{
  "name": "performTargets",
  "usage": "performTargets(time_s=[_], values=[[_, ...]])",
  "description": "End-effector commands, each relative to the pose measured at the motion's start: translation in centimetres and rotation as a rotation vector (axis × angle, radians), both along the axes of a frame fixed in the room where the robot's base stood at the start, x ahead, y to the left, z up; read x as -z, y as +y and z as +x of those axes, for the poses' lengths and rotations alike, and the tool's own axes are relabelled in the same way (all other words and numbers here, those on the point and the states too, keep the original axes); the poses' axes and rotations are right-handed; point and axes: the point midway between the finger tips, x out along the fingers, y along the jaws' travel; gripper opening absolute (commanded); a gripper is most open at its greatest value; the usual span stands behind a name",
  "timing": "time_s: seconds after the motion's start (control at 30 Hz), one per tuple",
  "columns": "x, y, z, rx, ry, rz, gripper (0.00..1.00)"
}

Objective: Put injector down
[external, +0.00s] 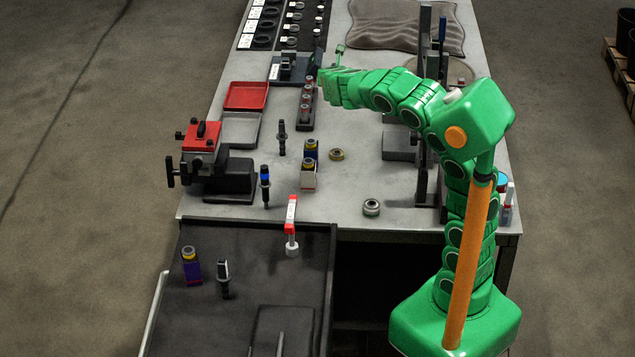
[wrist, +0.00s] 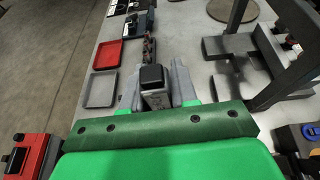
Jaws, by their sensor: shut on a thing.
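In the wrist view, my gripper (wrist: 158,88) has its two grey fingers on either side of an injector (wrist: 152,76) with a square black top and a grey body. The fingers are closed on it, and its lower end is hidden. In the external view, my gripper (external: 326,84) is over the far part of the grey workbench (external: 350,187), near a dark rack (external: 304,124) of red-marked parts. I cannot make out the held injector there, nor whether it touches the bench.
A red tray (external: 247,96) and a grey tray (external: 240,130) lie left of the rack. A red vise (external: 201,141) stands nearer. Several upright parts, including a black one (external: 282,138), stand mid-bench. A dark frame (external: 428,130) rises at right. The front right bench has free room.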

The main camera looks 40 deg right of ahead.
Motion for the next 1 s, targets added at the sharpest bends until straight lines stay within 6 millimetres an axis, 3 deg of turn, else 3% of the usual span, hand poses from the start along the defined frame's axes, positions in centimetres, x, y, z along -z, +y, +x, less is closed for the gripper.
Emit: performTargets(time_s=[0.27, 0.6, 0.8, 1.0], values=[[-1.1, 5.2, 2.5, -0.233, -0.002, 0.001, 0.0], [-2.5, 14.3, 4.2, -0.604, -0.004, 0.003, 0.0], [-2.8, 17.4, 4.1, -0.726, -0.002, 0.001, 0.0], [-2.9, 18.9, 4.0, -0.786, -0.001, 0.0, 0.0]])
